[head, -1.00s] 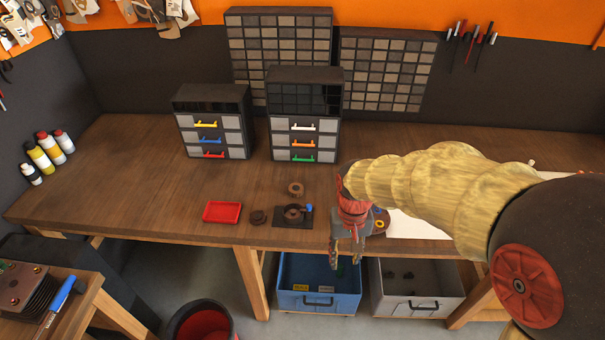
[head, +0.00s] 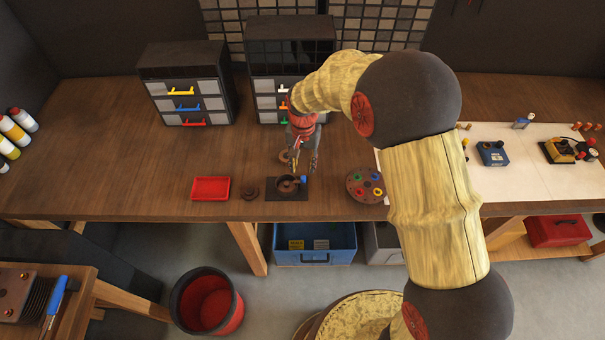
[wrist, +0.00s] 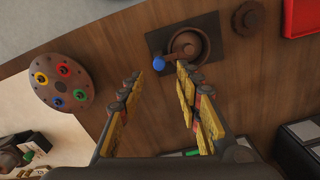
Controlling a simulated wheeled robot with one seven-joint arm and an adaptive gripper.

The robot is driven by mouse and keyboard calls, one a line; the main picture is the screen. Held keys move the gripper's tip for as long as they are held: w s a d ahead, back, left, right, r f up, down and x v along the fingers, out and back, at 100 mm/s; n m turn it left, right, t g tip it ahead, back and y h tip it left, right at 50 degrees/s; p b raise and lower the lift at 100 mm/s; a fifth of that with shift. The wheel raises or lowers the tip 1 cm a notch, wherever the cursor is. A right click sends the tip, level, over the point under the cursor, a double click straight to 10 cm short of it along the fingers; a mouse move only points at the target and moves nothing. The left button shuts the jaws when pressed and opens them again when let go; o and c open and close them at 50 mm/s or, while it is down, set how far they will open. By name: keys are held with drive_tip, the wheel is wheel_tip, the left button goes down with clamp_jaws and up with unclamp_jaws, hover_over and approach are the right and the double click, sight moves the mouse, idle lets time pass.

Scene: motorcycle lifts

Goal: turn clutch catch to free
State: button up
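A round dark brown device (head: 286,187) sits on a black square plate (head: 272,194) near the front edge of the bench. It looks like the clutch catch, and a blue knob (head: 303,179) sticks out at its right side. The wrist view shows the device (wrist: 187,45) at the top, with the blue knob (wrist: 158,63) at its lower left. My gripper (head: 303,168) points down just above and behind the device. In the wrist view my gripper (wrist: 158,73) is open and empty, its fingertips apart with the knob showing between them. Contact cannot be judged.
A red tray (head: 211,189) and a dark puck (head: 249,190) lie left of the plate. A brown disc with coloured rings (head: 353,191) lies to the right. Drawer cabinets (head: 187,85) stand behind. A white sheet (head: 530,180) holds a blue box (head: 492,153).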

sight(303, 178)
wheel_tip(303, 178, down, 7)
drive_tip(key=shift+s+r, duration=0.1)
drive_tip(key=shift+r, duration=0.1)
drive_tip(key=shift+c, duration=0.8)
clamp_jaws()
